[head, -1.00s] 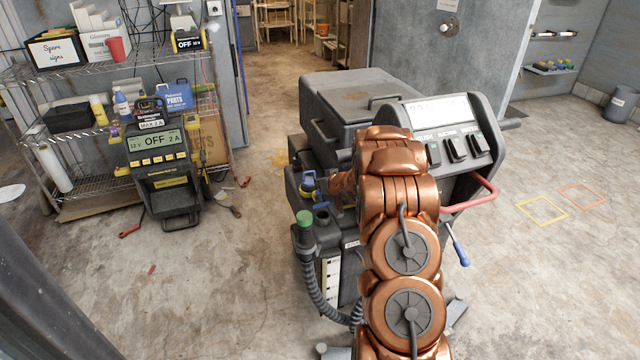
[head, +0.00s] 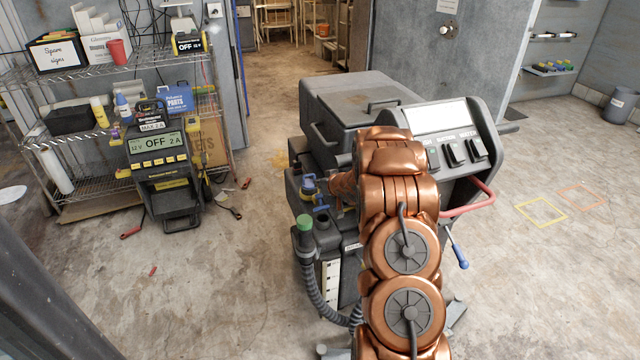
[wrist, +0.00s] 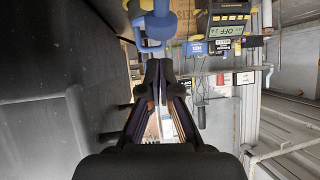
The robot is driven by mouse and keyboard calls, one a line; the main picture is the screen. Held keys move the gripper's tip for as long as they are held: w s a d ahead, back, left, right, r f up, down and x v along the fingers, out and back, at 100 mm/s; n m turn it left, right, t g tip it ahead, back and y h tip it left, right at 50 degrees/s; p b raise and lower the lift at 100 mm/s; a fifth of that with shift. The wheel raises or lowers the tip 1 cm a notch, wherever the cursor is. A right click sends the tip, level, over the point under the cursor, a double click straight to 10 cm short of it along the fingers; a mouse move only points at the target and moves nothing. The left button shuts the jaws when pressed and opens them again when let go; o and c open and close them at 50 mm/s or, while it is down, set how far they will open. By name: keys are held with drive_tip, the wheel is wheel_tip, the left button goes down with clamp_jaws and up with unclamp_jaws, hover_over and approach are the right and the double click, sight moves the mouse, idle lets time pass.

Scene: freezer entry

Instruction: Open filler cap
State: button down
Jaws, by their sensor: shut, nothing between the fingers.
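The blue filler cap (head: 308,186) shows on the left side of the grey floor machine (head: 350,95), just left of my arm's end. A smaller blue part (head: 321,208) shows just below it, above a dark round neck. In the wrist view a blue part with a loop (wrist: 153,28) and some yellow behind it is at the top. My gripper (wrist: 158,66) is shut and empty, its fingertips close to the blue loop; I cannot tell whether they touch. In the head view my arm hides most of the gripper. I cannot tell whether the cap is loose.
A green-capped hose (head: 304,224) stands in front of the neck. The machine's console (head: 450,130) and red handle (head: 470,200) are right of my arm. A charger (head: 158,150) stands by the wire shelf (head: 60,80) at left. Floor between shelf and machine is mostly clear.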

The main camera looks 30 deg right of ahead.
sight(321, 204)
drive_tip(key=shift+f+b, duration=0.85)
drive_tip(key=shift+b, duration=0.6)
drive_tip(key=s+b, duration=0.1)
drive_tip(key=b, duration=0.1)
drive_tip(key=s+b, duration=0.1)
drive_tip(key=b, duration=0.1)
drive_tip(key=shift+s+a+b, duration=0.3)
drive_tip(key=s+b, duration=0.1)
drive_tip(key=b, duration=0.2)
drive_tip(key=s+f+b, duration=0.1)
drive_tip(key=b, duration=0.2)
drive_tip(key=shift+s+a+f, duration=0.15)
drive_tip(key=shift+s+a, duration=0.2)
drive_tip(key=shift+a, duration=0.05)
drive_tip(key=b, duration=0.2)
drive_tip(key=s+b, duration=0.1)
drive_tip(key=b, duration=0.2)
drive_tip(key=shift+a+f, duration=0.1)
drive_tip(key=shift+f, duration=0.2)
drive_tip(key=shift+s+b, duration=0.15)
drive_tip(key=shift+b, duration=0.35)
drive_tip(key=shift+s+f+t+b, duration=0.1)
drive_tip(key=shift+f+t+b, duration=0.15)
drive_tip(key=shift+b, duration=0.6)
drive_tip(key=b, duration=0.2)
drive_tip(key=shift+s+a+f+t+b, duration=0.1)
drive_tip(key=shift+s+a+t+b, duration=0.05)
drive_tip(key=shift+s+t+b, duration=0.15)
drive_tip(key=shift+b, duration=1.1)
